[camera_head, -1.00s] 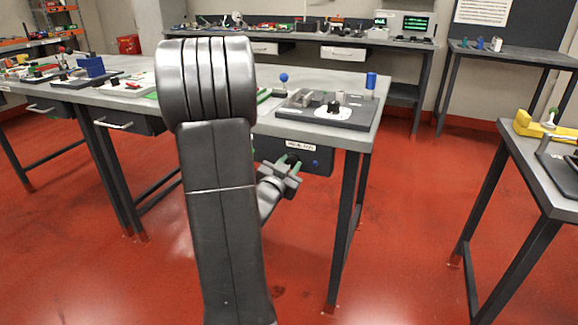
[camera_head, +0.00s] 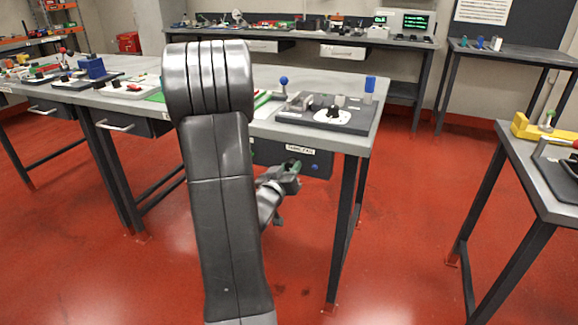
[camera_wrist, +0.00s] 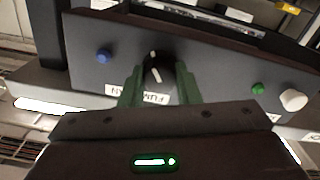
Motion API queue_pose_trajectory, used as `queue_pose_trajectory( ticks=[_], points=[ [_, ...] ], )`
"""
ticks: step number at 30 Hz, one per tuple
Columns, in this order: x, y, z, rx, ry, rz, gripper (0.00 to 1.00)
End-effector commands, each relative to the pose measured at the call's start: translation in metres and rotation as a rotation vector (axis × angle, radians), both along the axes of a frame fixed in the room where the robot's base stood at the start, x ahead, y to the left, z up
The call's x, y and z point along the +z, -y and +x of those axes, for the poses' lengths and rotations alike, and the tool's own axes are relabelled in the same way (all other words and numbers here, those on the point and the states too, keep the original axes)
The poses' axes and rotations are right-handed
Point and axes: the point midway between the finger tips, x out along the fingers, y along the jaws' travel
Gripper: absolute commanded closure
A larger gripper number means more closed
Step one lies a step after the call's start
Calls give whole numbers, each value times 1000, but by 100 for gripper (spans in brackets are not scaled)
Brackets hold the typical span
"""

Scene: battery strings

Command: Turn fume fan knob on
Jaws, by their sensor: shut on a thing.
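The fume fan knob (camera_wrist: 158,68) is black with a white pointer line, on the front of a dark control box. In the wrist view it sits between my two green fingers. My gripper (camera_wrist: 159,84) is shut on it. The pointer line is slightly tilted. The box's white label (camera_wrist: 155,97) appears upside down in that view and is partly hidden by the fingers. In the head view my gripper (camera_head: 292,166) is at the dark box (camera_head: 318,170) under the bench's right end; the knob is hidden there.
The box also carries a blue button (camera_wrist: 104,56), a green button (camera_wrist: 258,88) and a white knob (camera_wrist: 293,100). Above it, the bench top bears a dark board (camera_head: 340,119) and a blue cylinder (camera_head: 370,84). Another bench (camera_head: 545,185) stands at right, with open red floor between.

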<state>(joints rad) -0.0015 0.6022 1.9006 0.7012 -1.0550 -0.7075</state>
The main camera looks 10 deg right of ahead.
Motion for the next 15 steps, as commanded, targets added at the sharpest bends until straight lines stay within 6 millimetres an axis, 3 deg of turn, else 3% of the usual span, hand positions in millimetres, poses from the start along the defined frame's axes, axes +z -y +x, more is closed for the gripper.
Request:
queue_pose_trajectory(
  ticks=[15],
  points=[
    [2, 0, 0, 1, -277, -403, 93]
  ],
)
